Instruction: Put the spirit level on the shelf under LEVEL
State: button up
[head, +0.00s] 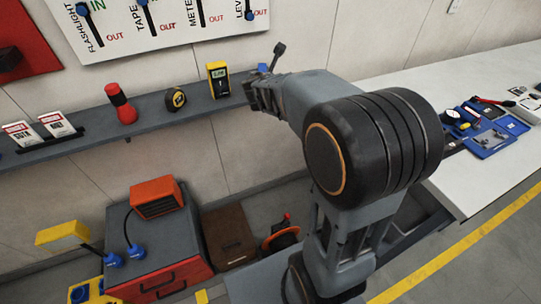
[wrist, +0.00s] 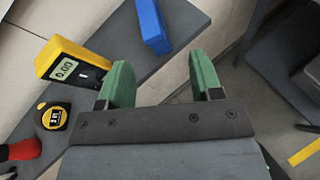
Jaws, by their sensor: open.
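The blue spirit level (wrist: 152,25) is on the grey shelf (wrist: 185,30), near its right end, in the wrist view. In the head view only a small blue part (head: 263,68) shows behind my gripper, below the LEVEL label (head: 240,6). My gripper (wrist: 162,82) is open, with its green fingers apart and nothing between them. The level lies beyond the fingertips and apart from them. In the head view my gripper (head: 262,97) is at the shelf's right end, largely hidden by my own arm.
On the shelf, left of the level, are a yellow meter (head: 217,80), a tape measure (head: 175,99), a red flashlight (head: 120,103) and tags (head: 56,124). A white bench (head: 440,75) with blue trays (head: 487,135) stands at right. A dark toolbox (head: 155,245) stands below the shelf.

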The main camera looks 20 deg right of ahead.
jog(key=s+a+f+m+g+y, duration=0.2)
jog(key=s+a+m, duration=0.1)
jog(key=s+m, duration=0.5)
jog(key=s+a+f+m+g+y, duration=0.2)
jog(key=s+a+f+m+g, duration=0.1)
jog(key=s+m, duration=0.6)
jog(key=s+a+f+m+g+y, duration=0.2)
jog(key=s+a+f+m+g, duration=0.1)
jog(key=s+m, duration=0.6)
jog(key=shift+a+m, duration=0.25)
jog(key=shift+m, duration=0.85)
jog(key=shift+r+p, duration=0.45)
jog(key=shift+r, duration=0.15)
